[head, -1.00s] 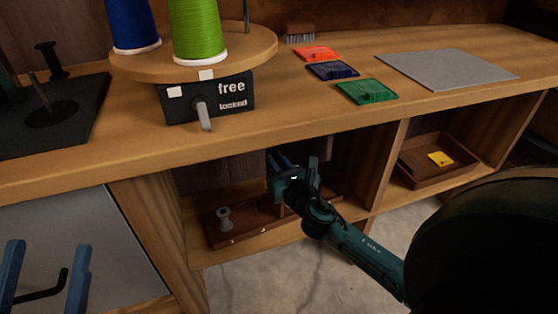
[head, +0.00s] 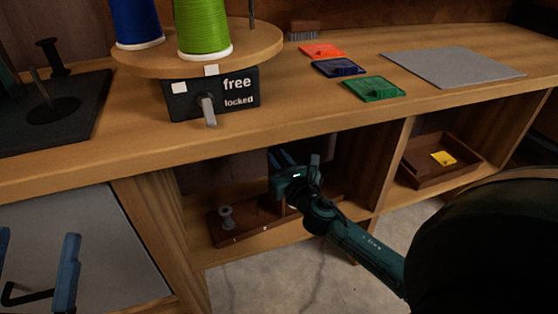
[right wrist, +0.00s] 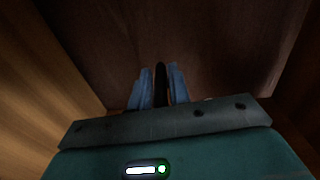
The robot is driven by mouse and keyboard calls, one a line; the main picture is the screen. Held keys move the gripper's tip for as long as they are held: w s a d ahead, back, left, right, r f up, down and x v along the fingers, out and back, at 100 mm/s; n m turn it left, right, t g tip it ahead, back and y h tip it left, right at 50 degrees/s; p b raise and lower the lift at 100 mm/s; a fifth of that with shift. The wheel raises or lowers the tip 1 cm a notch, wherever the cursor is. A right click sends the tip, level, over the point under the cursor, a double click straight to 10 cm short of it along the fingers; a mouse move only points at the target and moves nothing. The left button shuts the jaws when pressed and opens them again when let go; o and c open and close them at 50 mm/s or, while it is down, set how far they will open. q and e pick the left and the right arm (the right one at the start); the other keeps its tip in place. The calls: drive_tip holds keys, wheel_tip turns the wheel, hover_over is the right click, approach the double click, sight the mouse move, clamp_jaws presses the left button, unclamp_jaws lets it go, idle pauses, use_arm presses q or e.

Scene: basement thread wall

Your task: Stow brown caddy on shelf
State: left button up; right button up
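The brown caddy (head: 226,238), a low wooden tray with a grey spool (head: 227,217) at its left end, sits inside the left shelf compartment. My right gripper (head: 284,158) reaches into this compartment over the caddy and hides its middle. In the right wrist view, the blue fingers (right wrist: 158,88) are close on both sides of a dark bar, which appears to be the caddy's handle. My left gripper (head: 36,255) shows at the lower left edge, its two blue fingers wide apart, with a dark bent bar between them in the picture.
The right compartment holds a brown tray (head: 415,170) with a yellow piece (head: 443,158). On the bench top (head: 300,105) stand a thread turntable (head: 250,52) with a free/locked lever box (head: 185,104), several coloured cases and a grey mat (head: 450,67). Wooden dividers flank the compartment.

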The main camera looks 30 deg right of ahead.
drive_tip(key=o, duration=0.4)
drive_tip(key=shift+f, duration=0.1)
use_arm(q)
drive_tip(key=shift+f, duration=0.1)
use_arm(e)
drive_tip(key=shift+f, duration=0.1)
drive_tip(key=shift+s, duration=0.15)
drive_tip(key=shift+s+a, duration=0.1)
drive_tip(key=shift+s, duration=0.25)
use_arm(q)
drive_tip(key=shift+f+n+y+p, duration=0.25)
drive_tip(key=shift+n+y+p, duration=0.05)
use_arm(e)
drive_tip(key=s, duration=0.4)
drive_tip(key=s+a, duration=0.1)
drive_tip(key=s, duration=0.7)
drive_tip(key=shift+a, duration=0.25)
use_arm(q)
drive_tip(key=shift+s, duration=0.1)
use_arm(e)
drive_tip(key=shift+s, duration=0.1)
